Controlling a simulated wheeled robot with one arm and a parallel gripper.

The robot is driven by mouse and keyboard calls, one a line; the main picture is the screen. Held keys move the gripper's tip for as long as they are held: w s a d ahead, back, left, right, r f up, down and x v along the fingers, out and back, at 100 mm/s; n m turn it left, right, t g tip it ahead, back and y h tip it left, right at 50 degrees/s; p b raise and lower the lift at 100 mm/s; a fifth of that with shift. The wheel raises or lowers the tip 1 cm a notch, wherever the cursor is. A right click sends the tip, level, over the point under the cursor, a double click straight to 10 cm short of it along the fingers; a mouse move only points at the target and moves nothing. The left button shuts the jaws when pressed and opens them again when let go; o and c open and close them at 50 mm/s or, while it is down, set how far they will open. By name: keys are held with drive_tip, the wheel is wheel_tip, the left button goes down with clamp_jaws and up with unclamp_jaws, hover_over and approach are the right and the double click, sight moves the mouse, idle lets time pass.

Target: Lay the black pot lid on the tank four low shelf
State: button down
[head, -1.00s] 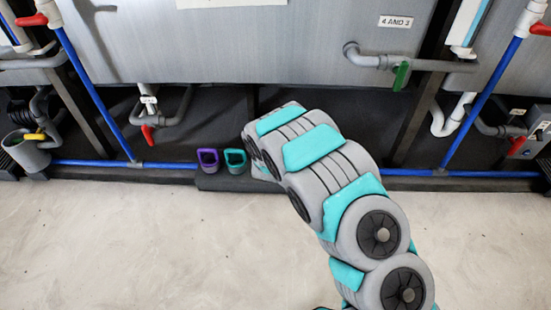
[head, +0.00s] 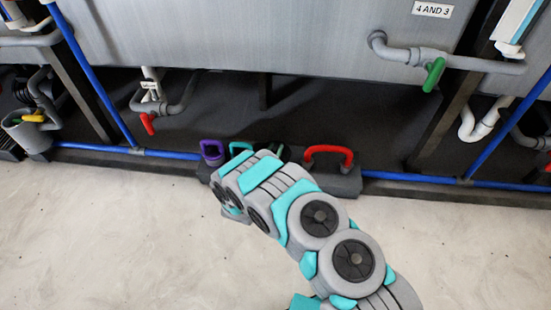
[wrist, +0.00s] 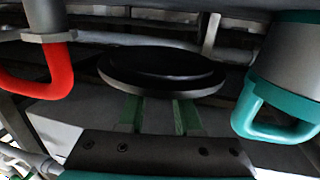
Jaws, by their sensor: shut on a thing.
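The black pot lid (wrist: 160,68) is a dark round disc in the middle of the wrist view, seen at a shallow angle. My gripper (wrist: 160,108) is shut on it, with two green fingers reaching its near edge. The far part of the grip is hidden under the lid. In the head view my arm hides the gripper and lid. A low dark grey shelf (head: 345,183) stands on the floor below the tank with the "4 AND 3" sign (head: 432,9). I cannot tell whether the lid touches anything.
A red handle (head: 330,152), a teal handle (head: 241,148) and a purple handle (head: 212,150) show at the low shelf. In the wrist view, the red (wrist: 45,85) and teal (wrist: 270,118) ones flank the lid. A blue pipe (head: 420,178) runs low behind; the front floor is clear.

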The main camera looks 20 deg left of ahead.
drive_tip(key=shift+f, duration=2.35)
drive_tip(key=shift+f, duration=0.15)
drive_tip(key=c, duration=0.6)
unclamp_jaws()
drive_tip(key=shift+s+a+r, duration=0.1)
drive_tip(key=shift+s+r, duration=0.1)
drive_tip(key=shift+s, duration=0.1)
drive_tip(key=s+p, duration=0.1)
drive_tip(key=s, duration=1)
drive_tip(key=shift+s+d+r, duration=0.2)
drive_tip(key=shift+d+r, duration=0.05)
drive_tip(key=shift+d, duration=0.05)
